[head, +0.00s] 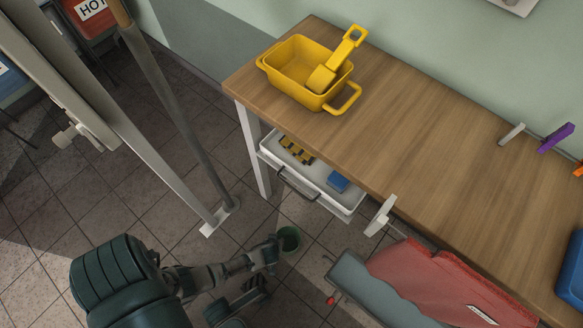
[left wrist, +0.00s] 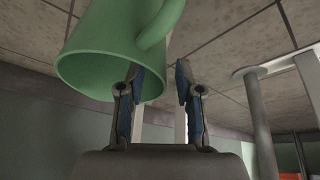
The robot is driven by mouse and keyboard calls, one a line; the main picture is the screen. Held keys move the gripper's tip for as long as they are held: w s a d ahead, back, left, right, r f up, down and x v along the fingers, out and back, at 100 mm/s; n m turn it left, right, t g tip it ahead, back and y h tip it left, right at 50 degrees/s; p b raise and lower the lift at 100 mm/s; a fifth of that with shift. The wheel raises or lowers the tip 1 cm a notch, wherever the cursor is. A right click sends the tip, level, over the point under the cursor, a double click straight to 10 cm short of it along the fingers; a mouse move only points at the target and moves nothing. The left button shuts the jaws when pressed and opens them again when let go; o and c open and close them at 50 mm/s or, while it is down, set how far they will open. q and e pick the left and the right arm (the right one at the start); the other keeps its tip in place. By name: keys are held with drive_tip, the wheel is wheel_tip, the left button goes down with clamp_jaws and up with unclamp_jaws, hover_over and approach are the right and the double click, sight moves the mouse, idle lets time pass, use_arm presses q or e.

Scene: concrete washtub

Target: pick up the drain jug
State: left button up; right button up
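The drain jug (head: 289,239) is a small green vessel on the tiled floor, below the front edge of the wooden table. In the left wrist view, which is upside down, the jug (left wrist: 115,50) fills the upper left with its rim towards my fingers and its handle (left wrist: 160,25) on the right side. My left gripper (head: 268,254) reaches it from the left in the head view. Its fingers (left wrist: 157,85) are apart; one overlaps the jug's rim, the other is clear of it. I cannot tell whether they touch. My right gripper is not in view.
A wooden table (head: 420,130) holds a yellow tub (head: 285,70) with a yellow scoop (head: 335,68). Under it is a white tray (head: 345,203) with sponges. A grey post (head: 180,120) stands left. Red cloth (head: 430,280) hangs right of the jug. Floor around the jug is open.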

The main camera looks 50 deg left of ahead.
use_arm(q)
drive_tip(key=f, duration=0.1)
drive_tip(key=f+b, duration=0.1)
drive_tip(key=f, duration=0.1)
drive_tip(key=shift+a+f+b, duration=0.2)
drive_tip(key=shift+f+b, duration=0.05)
drive_tip(key=shift+b, duration=0.05)
drive_tip(key=shift+w+a+f, duration=0.2)
drive_tip(key=shift+w+a, duration=0.05)
drive_tip(key=shift+w, duration=0.1)
drive_tip(key=shift+a+r, duration=0.1)
clamp_jaws()
